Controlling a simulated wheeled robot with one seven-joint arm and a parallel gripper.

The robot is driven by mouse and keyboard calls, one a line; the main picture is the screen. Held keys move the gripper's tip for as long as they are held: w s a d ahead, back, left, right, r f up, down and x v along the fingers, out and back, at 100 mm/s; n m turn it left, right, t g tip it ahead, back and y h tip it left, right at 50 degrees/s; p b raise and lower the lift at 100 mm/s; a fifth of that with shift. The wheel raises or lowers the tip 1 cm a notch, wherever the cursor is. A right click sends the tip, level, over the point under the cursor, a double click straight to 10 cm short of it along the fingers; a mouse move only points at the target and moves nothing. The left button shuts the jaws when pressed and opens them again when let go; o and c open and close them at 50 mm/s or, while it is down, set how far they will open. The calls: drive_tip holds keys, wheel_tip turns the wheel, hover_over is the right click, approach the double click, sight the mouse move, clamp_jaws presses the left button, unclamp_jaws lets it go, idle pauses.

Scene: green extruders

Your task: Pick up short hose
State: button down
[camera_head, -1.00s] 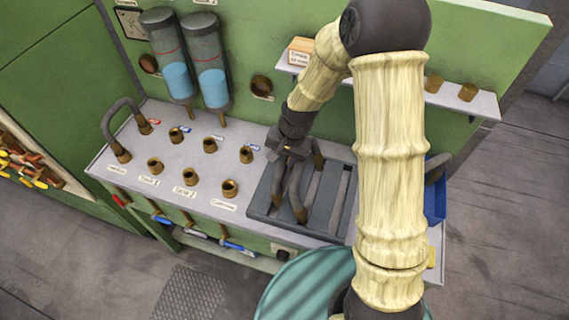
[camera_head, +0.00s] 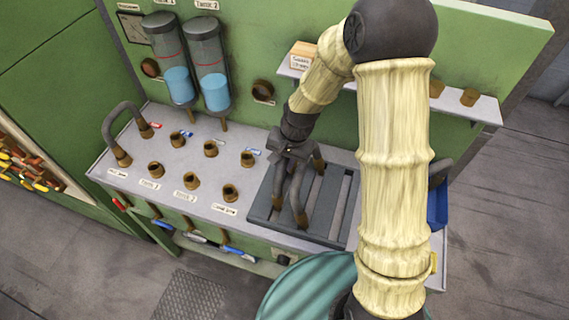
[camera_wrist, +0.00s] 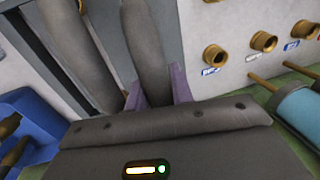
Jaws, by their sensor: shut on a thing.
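My gripper (camera_head: 288,158) is over the left part of the dark slotted tray (camera_head: 333,236) on the grey bench. It is shut on a dark grey hose (camera_wrist: 146,42), which runs between the purple fingers in the wrist view. A second dark hose (camera_wrist: 75,50) lies beside it, outside the fingers. In the head view the bent hoses (camera_head: 297,192) overlap under my gripper, with a brass end low in front. I cannot tell by length which is the short one, nor whether the held hose is clear of the tray.
A curved hose (camera_head: 112,122) joins two brass ports at the bench's left. Several open ports (camera_head: 191,180) fill the middle. Two blue-filled tanks (camera_head: 212,75) hang behind. A shelf (camera_head: 392,92) is behind my arm, and a blue bin (camera_head: 437,205) is at right.

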wheel_tip(320, 180, up, 9)
drive_tip(key=shift+r+b, duration=0.15)
drive_tip(key=shift+b, duration=0.8)
